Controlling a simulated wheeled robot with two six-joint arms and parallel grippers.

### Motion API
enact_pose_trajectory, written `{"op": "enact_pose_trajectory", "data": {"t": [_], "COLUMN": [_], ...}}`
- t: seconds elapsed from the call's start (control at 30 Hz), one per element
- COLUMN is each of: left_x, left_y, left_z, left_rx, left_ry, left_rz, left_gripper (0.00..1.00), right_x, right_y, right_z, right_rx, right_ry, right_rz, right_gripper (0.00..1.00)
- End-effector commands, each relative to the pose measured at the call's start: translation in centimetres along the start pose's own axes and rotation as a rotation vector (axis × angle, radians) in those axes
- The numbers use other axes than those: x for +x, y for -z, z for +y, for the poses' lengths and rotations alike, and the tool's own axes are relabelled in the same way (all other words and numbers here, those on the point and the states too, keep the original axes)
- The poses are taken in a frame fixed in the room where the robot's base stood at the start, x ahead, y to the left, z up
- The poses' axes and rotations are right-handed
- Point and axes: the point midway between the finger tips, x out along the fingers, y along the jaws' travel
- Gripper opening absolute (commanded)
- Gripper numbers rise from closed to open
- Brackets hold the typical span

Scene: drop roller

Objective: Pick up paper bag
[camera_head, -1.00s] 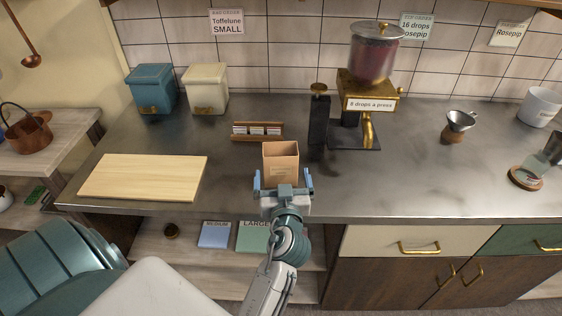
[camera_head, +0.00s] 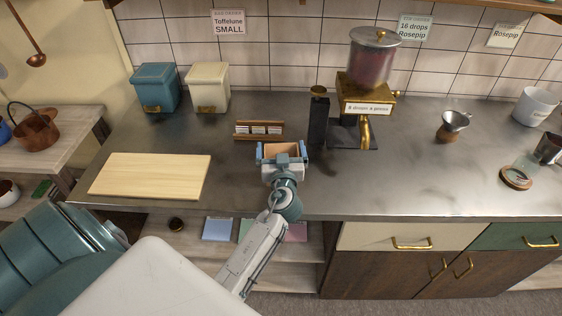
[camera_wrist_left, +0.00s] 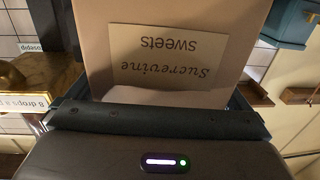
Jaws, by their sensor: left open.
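The paper bag (camera_head: 283,152) is a brown, open-topped bag standing on the metal counter in the head view, mostly hidden behind my left gripper. In the left wrist view the bag (camera_wrist_left: 215,25) fills the upper middle, with a label reading "Sucrevine sweets" upside down. My left gripper (camera_head: 282,153) is open, with one blue finger on each side of the bag. I cannot tell whether the fingers touch it. My right gripper is not in view.
A small card rack (camera_head: 259,130) stands just behind the bag. The brass dispenser (camera_head: 367,90) and a dark post (camera_head: 319,118) stand to its right. A wooden board (camera_head: 150,176) lies at left. The counter at front right is clear.

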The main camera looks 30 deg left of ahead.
Motion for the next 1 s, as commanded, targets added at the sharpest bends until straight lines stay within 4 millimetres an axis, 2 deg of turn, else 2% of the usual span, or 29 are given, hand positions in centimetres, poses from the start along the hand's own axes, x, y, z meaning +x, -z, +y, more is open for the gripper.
{"op": "enact_pose_trajectory", "data": {"t": [0.1, 0.3, 0.37, 0.53, 0.57, 0.83, 1.0], "left_x": [0.76, 0.77, 0.77, 0.75, 0.76, 0.75, 0.76], "left_y": [0.08, -0.07, -0.07, -0.08, -0.06, -0.01, 0.71], "left_z": [-0.02, -0.02, -0.02, -0.02, -0.02, -0.01, -0.01], "left_rx": [0.001, 0.000, 0.000, 0.000, 0.000, 0.000, -0.001], "left_ry": [0.000, 0.000, 0.000, 0.000, 0.000, 0.000, 0.000], "left_rz": [0.001, 0.000, 0.000, 0.000, 0.000, 0.000, 0.002], "left_gripper": [1.00, 1.00, 0.90, 0.57, 0.54, 0.53, 0.53], "right_x": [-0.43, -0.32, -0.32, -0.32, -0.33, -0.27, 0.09], "right_y": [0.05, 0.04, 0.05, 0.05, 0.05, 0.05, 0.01], "right_z": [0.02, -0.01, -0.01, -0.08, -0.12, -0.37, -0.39], "right_rx": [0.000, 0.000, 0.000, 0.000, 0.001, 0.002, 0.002], "right_ry": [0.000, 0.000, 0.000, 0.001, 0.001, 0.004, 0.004], "right_rz": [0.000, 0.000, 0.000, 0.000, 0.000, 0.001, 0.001], "right_gripper": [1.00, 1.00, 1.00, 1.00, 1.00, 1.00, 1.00]}}
